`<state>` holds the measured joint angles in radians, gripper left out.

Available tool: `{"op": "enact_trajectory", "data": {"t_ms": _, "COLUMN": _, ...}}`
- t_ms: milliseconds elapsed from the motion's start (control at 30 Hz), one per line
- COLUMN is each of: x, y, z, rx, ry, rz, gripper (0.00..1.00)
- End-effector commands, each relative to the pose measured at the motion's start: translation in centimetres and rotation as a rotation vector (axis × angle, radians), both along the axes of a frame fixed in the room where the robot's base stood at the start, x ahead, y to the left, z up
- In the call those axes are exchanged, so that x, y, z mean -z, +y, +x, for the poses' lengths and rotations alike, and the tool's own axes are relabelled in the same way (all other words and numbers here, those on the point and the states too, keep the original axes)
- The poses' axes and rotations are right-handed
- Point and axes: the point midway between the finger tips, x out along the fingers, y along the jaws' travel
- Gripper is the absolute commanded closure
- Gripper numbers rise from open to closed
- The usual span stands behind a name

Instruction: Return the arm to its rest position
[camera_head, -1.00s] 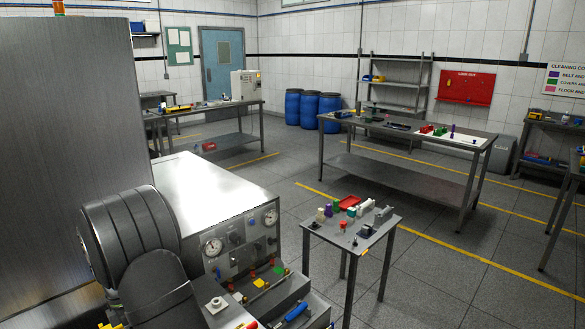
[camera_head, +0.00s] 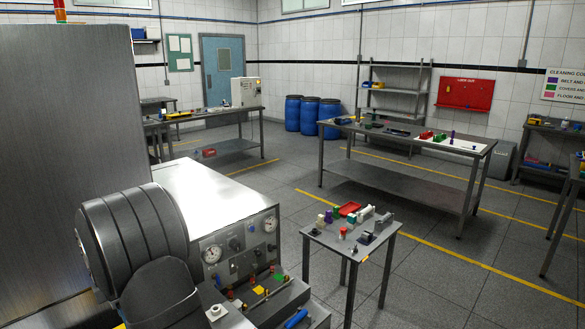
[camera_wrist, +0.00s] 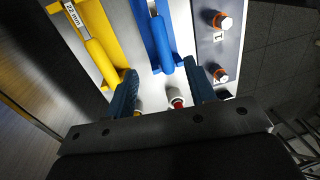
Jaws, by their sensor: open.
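My gripper (camera_wrist: 159,70) shows in the wrist view with its two dark blue fingers spread apart. Nothing is clamped between them. A blue-handled tool (camera_wrist: 160,45) lies ahead between and beyond the fingertips. A yellow-handled tool (camera_wrist: 98,55) marked 22 mm lies to the left. A small white piece with a red part (camera_wrist: 176,97) shows between the fingers near the palm; its distance from them is unclear. In the head view a rounded grey link of my arm (camera_head: 135,235) fills the lower left, and my gripper is not visible there.
A machine with gauges (camera_head: 235,245) and a cluttered front ledge stands close to my arm. A small table (camera_head: 325,238) with coloured parts is to its right. In the wrist view, a grey panel (camera_wrist: 217,50) with orange-ringed knobs lies at right. Open floor (camera_head: 440,280) spreads beyond.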

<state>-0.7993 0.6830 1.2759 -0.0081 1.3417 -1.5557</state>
Motion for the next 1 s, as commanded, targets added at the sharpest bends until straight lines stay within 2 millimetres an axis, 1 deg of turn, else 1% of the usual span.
{"op": "enact_trajectory", "data": {"t_ms": 33, "x": 1.2, "y": -0.2, "z": -0.2, "rx": 0.0, "ry": 0.004, "rz": -0.004, "gripper": 0.5}}
{"op": "enact_trajectory", "data": {"t_ms": 100, "x": 2.6, "y": -0.4, "z": -0.3, "rx": 0.0, "ry": 0.004, "rz": -0.004, "gripper": 0.5}}
{"op": "enact_trajectory", "data": {"t_ms": 567, "x": 11.7, "y": -1.5, "z": -1.3, "rx": 0.0, "ry": 0.003, "rz": -0.003, "gripper": 0.5}}
{"op": "enact_trajectory", "data": {"t_ms": 600, "x": 11.6, "y": -1.5, "z": -1.3, "rx": 0.0, "ry": -0.001, "rz": 0.001, "gripper": 0.5}}
{"op": "enact_trajectory", "data": {"t_ms": 700, "x": 9.0, "y": -1.4, "z": -1.2, "rx": 0.0, "ry": -0.004, "rz": 0.004, "gripper": 0.5}}
{"op": "enact_trajectory", "data": {"t_ms": 1000, "x": 3.0, "y": -1.4, "z": -1.2, "rx": 0.0, "ry": -0.002, "rz": 0.002, "gripper": 0.5}}
